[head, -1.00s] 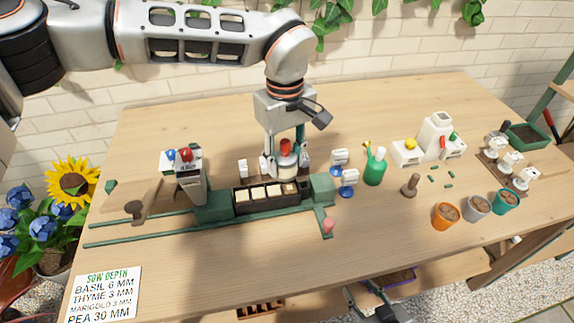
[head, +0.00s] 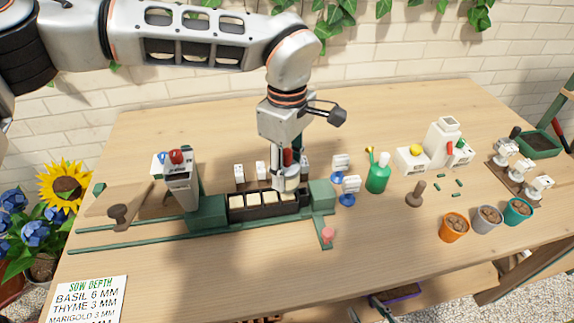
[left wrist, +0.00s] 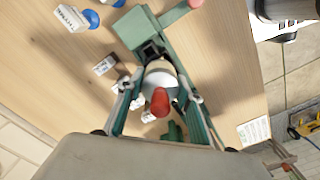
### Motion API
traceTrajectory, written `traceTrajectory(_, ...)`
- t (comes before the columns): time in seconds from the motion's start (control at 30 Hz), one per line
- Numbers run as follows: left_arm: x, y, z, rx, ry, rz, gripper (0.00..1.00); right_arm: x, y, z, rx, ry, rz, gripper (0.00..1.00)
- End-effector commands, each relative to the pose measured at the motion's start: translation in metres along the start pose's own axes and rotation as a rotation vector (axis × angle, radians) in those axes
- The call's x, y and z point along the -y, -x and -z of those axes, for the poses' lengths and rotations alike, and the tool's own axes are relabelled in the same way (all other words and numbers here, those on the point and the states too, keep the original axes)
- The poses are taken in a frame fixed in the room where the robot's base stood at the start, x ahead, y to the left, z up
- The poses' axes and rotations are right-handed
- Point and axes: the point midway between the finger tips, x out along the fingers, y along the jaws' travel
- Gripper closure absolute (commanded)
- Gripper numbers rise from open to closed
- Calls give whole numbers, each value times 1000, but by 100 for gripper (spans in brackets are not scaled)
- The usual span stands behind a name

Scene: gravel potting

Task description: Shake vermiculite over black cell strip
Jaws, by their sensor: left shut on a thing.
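The black cell strip (head: 240,213) lies in a green holder (head: 208,214) on the table, with pale fill in its cells. My left gripper (head: 288,168) is shut on a white shaker (head: 287,184) with a red top (head: 287,157), over the strip's right end. In the left wrist view the shaker (left wrist: 160,76) is between the fingers, its red end (left wrist: 160,102) toward the camera, and it hides part of the strip. A grey part at the bottom edge of the head view, likely my right gripper (head: 376,309), is mostly cut off.
A grey stand with a red knob (head: 176,157) is left of the strip. Blue-based white labels (head: 348,190) and a green bottle (head: 378,173) are right of it. Small white blocks stand behind. Several pots (head: 454,228) are further right.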

Motion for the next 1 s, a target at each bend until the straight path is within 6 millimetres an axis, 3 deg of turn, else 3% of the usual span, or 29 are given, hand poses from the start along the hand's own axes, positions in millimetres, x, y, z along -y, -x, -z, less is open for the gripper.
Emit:
traceTrajectory(0.5,-8,2,-8,-1,0,-2,80,-5,0,13,-22,1,-7,60)
traceTrajectory(0.8,8,3,8,-1,1,-2,80,-6,4,20,-23,3,-7,60)
traceTrajectory(1.0,1,0,1,-1,-2,-1,80,-4,3,20,-25,2,-5,60)
